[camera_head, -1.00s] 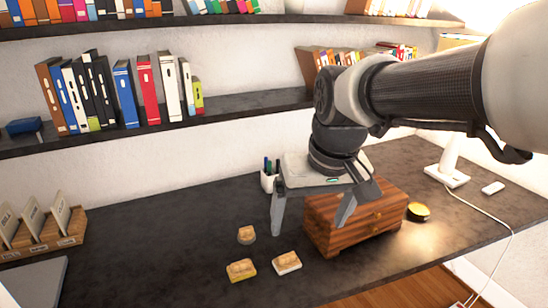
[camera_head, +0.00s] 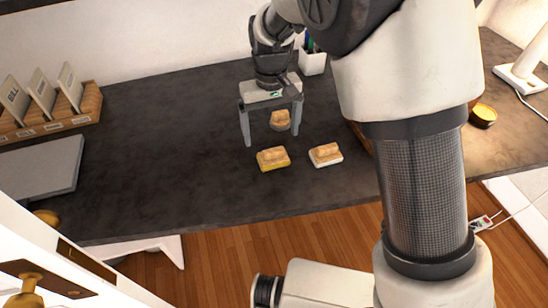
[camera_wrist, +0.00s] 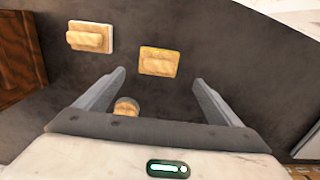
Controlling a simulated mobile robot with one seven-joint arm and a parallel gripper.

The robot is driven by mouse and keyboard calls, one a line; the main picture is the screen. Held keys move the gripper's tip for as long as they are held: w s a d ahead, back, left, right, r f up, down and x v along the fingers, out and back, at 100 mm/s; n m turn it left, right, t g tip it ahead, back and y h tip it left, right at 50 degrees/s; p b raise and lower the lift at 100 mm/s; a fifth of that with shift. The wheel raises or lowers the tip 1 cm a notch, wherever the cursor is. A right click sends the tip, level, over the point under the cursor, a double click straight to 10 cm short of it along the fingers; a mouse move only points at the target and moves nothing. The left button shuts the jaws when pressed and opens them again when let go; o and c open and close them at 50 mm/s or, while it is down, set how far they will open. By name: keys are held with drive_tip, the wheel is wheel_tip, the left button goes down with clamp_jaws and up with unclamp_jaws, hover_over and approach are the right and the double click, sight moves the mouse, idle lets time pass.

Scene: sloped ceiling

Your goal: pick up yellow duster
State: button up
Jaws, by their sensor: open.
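The yellow duster (camera_head: 272,166) has a tan top on a yellow base and lies on the dark desk, the front left of three similar dusters. It also shows in the wrist view (camera_wrist: 158,62), just past the fingertips. My gripper (camera_head: 271,138) is open and empty above the desk, behind the yellow duster in the head view and apart from it. In the wrist view my gripper (camera_wrist: 159,77) has its fingers spread to either side of the yellow duster's line.
A white-based duster (camera_head: 326,154) lies right of the yellow one. A grey-based duster (camera_head: 281,119) sits behind, near my right finger. A wooden box (camera_wrist: 15,55) stands to the side, mostly hidden by my arm in the head view. The desk left of the dusters (camera_head: 160,150) is clear.

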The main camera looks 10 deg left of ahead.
sight(273, 150)
wheel_tip(273, 150, down, 4)
drive_tip(key=shift+r, duration=0.2)
drive_tip(key=f, duration=0.1)
drive_tip(key=f+b, duration=0.1)
drive_tip(key=f, duration=0.3)
drive_tip(key=shift+s+d, duration=0.1)
drive_tip(key=shift+d, duration=0.15)
drive_tip(key=c, duration=1.2)
